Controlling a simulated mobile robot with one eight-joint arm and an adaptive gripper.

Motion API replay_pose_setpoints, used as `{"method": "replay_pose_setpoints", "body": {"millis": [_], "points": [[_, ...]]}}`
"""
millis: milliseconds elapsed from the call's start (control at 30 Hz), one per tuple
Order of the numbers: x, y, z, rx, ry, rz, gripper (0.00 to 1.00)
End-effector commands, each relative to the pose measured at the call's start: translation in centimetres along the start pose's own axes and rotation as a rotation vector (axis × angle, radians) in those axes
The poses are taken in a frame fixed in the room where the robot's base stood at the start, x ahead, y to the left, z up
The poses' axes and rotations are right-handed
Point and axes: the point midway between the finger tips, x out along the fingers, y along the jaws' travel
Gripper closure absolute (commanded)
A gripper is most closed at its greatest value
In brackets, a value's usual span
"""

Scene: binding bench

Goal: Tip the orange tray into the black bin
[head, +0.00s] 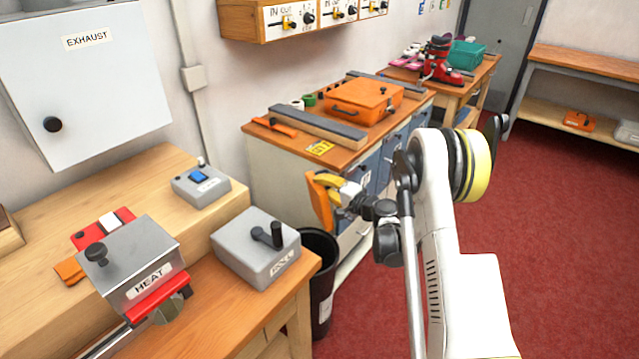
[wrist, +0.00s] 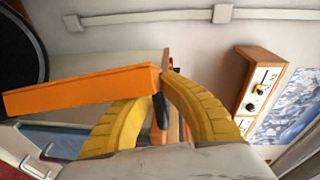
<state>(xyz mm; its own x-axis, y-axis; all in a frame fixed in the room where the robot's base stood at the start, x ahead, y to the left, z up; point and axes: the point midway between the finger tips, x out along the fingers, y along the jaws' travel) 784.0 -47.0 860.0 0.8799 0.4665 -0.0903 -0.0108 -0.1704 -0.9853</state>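My gripper (head: 337,188) is shut on the orange tray (head: 320,203) and holds it in the air. In the head view the tray is tipped steeply, nearly on edge, above the black bin (head: 322,290). The bin stands on the floor in the gap between the front bench and the cabinet. Its inside is mostly hidden. In the wrist view the yellow fingers (wrist: 160,92) close on one end of the tray (wrist: 75,93), whose long side shows. A round dark opening, seemingly the bin (wrist: 18,55), shows at the upper left. I cannot see anything in the tray.
A grey box with a black lever (head: 255,250) sits on the front bench close to the bin. The cabinet (head: 280,170) behind carries an orange case (head: 365,103). The red floor (head: 570,220) at the right is clear.

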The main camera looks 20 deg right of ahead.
Motion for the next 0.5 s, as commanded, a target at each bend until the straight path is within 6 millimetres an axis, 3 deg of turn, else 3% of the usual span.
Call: {"method": "replay_pose_setpoints", "body": {"millis": [33,500], "points": [[-0.1,-1.2,-0.1,-0.075,0.002,0.031,1.0],[-0.5,-7.2,-0.8,-1.06,0.025,0.423,1.0]]}}
